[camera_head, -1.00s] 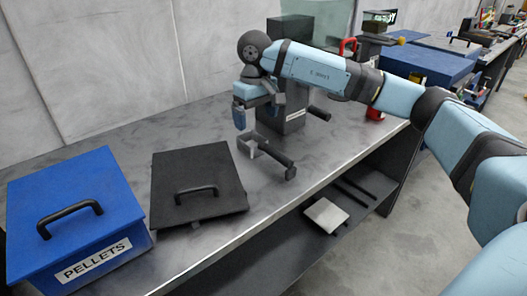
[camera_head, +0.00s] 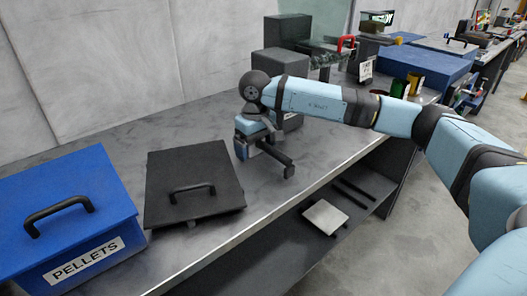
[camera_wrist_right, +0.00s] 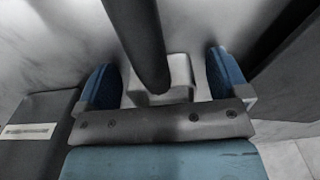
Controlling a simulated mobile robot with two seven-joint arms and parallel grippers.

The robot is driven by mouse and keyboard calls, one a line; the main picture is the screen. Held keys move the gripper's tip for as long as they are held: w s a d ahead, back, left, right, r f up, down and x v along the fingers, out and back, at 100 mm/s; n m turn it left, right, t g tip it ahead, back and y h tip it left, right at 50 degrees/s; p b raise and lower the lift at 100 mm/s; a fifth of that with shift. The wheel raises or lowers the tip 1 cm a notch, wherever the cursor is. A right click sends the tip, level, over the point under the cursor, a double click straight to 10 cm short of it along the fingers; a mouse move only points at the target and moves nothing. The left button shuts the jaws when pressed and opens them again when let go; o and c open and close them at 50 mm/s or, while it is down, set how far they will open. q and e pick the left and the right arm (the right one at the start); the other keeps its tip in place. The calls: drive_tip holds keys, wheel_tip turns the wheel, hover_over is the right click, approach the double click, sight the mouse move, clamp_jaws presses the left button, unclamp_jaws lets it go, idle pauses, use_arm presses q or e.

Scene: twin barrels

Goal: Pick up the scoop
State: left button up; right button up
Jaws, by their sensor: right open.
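In the right wrist view the dark handle (camera_wrist_right: 138,40) runs down from the top, and part of the pale scoop body (camera_wrist_right: 180,78) shows. My right gripper (camera_wrist_right: 165,80) is open, with a blue finger on either side of the scoop and visible gaps. The scoop appears to rest on the bench. My left gripper is out of view.
A blue bin labelled PELLETS (camera_head: 110,208) and a dark handled lid (camera_head: 220,165) are at the left of the bench (camera_head: 130,128). A dark box (camera_head: 278,62) stands behind my right wrist. A white plate (camera_head: 325,216) lies on the shelf below. A labelled dark box (camera_wrist_right: 30,140) shows in the wrist view.

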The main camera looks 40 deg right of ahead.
drive_tip(key=c, duration=1)
drive_tip(key=shift+c, duration=0.2)
drive_tip(key=shift+r, duration=0.15)
